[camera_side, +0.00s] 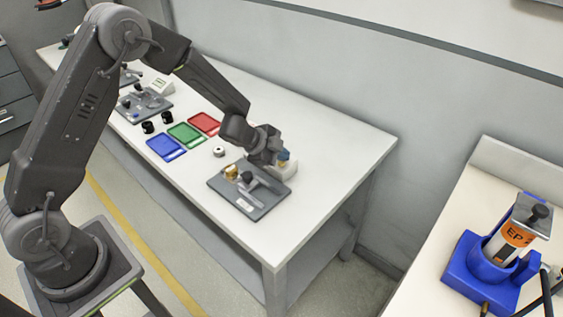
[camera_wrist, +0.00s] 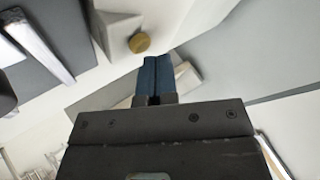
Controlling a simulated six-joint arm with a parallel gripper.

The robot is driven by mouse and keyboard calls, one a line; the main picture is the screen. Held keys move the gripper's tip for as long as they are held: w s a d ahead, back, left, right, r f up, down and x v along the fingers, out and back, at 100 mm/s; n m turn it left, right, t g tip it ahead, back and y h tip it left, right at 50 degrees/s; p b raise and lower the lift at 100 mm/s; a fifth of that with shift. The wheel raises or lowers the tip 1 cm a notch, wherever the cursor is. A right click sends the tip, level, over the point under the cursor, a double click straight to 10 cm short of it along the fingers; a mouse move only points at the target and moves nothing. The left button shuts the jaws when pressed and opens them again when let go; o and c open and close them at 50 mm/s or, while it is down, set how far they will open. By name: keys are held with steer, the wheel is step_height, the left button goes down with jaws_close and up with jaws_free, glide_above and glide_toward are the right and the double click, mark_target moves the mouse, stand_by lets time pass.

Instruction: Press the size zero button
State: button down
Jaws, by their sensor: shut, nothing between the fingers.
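My gripper (camera_side: 284,157) is over the right end of the table, at a small white box (camera_side: 288,171) behind a dark grey fixture plate (camera_side: 236,201). Its two blue fingers (camera_wrist: 157,77) are shut together with nothing between them. In the wrist view, a round gold button (camera_wrist: 139,42) is on the white box (camera_wrist: 118,28), just beyond and left of the fingertips. The fingertips look apart from the button in that view. In the side view my gripper hides much of the box and the button. No size marking is readable.
The plate bears a gold part (camera_side: 231,172) and a dark clamp knob (camera_side: 247,177). A small white ring (camera_side: 219,151) lies near blue (camera_side: 166,147), green (camera_side: 186,134) and red (camera_side: 205,123) trays. A second fixture (camera_side: 144,105) stands farther left.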

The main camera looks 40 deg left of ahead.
mark_target(282, 164)
steer(key=shift+f, duration=0.5)
stand_by(0.3)
steer(key=shift+r, duration=0.95)
steer(key=shift+r, duration=2.55)
